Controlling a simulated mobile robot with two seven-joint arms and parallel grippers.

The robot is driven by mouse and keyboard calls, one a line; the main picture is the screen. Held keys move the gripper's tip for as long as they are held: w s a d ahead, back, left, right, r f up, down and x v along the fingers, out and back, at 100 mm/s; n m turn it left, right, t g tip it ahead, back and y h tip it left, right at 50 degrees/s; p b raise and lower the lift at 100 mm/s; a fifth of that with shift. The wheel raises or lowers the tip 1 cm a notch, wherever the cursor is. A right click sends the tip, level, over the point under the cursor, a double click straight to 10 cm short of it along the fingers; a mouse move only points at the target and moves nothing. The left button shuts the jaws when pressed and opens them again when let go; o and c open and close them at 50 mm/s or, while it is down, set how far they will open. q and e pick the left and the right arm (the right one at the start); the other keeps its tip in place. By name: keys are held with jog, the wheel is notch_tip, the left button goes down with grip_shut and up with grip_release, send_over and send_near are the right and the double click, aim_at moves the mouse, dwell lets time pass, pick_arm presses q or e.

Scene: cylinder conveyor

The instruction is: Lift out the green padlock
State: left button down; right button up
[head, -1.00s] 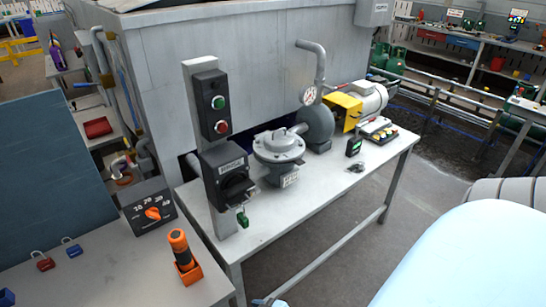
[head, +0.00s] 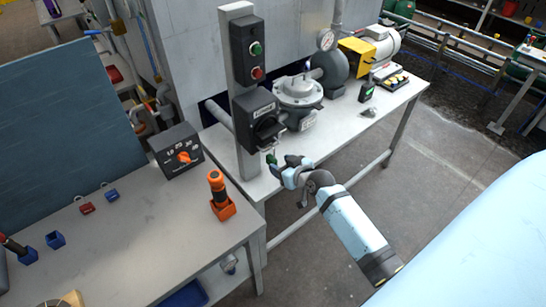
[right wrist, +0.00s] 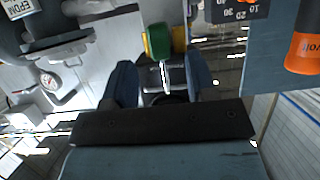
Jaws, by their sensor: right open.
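The green padlock (head: 271,158) hangs at the lower front of the black rotary switch box (head: 257,115), partly hidden by my gripper in the head view. In the right wrist view the padlock (right wrist: 158,41) shows its green body, with its metal shackle pointing toward my gripper. My right gripper (head: 284,167) is beside the padlock. In the right wrist view its two fingers (right wrist: 163,76) are spread, with the shackle in the gap between them; I cannot tell whether they touch it. My left gripper is not in view.
A grey post (head: 243,165) carries the switch box and a button box (head: 247,50). A grey valve (head: 297,92) stands close behind on the bench. An orange-handled tool in an orange holder (head: 221,207), a dial box (head: 178,152) and red and blue padlocks stand on the left table.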

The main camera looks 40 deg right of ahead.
aim_at(276, 162)
jog(key=shift+x, duration=2.8)
jog(key=shift+c, duration=0.4)
grip_shut()
jog(key=shift+r, duration=0.15)
